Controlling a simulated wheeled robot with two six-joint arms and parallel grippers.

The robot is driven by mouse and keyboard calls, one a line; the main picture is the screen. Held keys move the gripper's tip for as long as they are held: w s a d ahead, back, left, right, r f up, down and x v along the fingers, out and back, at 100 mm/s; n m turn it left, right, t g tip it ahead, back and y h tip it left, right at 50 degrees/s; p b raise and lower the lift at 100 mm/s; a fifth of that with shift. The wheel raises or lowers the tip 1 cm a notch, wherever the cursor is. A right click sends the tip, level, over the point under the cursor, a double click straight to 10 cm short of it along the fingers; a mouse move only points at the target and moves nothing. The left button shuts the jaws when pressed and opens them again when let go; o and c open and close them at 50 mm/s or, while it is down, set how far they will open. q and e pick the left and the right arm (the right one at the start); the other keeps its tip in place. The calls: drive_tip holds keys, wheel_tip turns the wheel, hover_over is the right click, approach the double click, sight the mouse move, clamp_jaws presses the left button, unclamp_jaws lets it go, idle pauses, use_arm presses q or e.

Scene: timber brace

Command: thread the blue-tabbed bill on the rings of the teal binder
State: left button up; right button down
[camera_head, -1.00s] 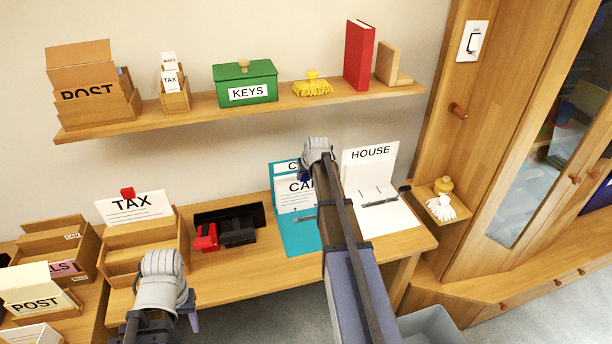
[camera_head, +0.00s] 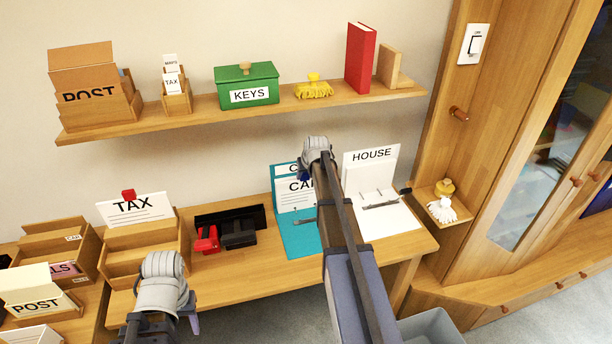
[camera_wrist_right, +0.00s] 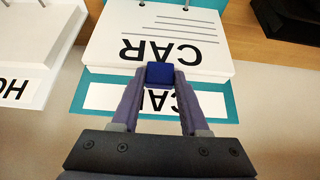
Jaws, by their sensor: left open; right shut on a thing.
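The teal binder (camera_head: 299,240) stands open on the desk, its upright back lettered CAR. The bill is a white sheet (camera_wrist_right: 190,28) lettered CAR with a blue tab (camera_wrist_right: 160,74). My right gripper (camera_wrist_right: 160,78) is shut on the tab; in the head view its fingers (camera_head: 304,174) are mostly hidden by its arm. In the right wrist view the sheet lies in front of the binder's teal cover, and metal rings (camera_wrist_right: 141,3) show at the sheet's far edge. I cannot tell whether they pass through its holes. My left gripper (camera_head: 190,322) is open at bottom left, mostly hidden by its wrist.
The white HOUSE binder (camera_head: 388,218) stands open just right of the teal one. A black and red hole punch (camera_head: 238,233) and a wooden TAX box (camera_head: 150,257) stand to the left. A shelf (camera_head: 200,108) runs above. The right forearm covers part of the desk.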

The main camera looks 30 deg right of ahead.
unclamp_jaws()
idle(0.6)
wheel_tip(320, 180, up, 8)
drive_tip(key=p, duration=0.8)
idle(0.4)
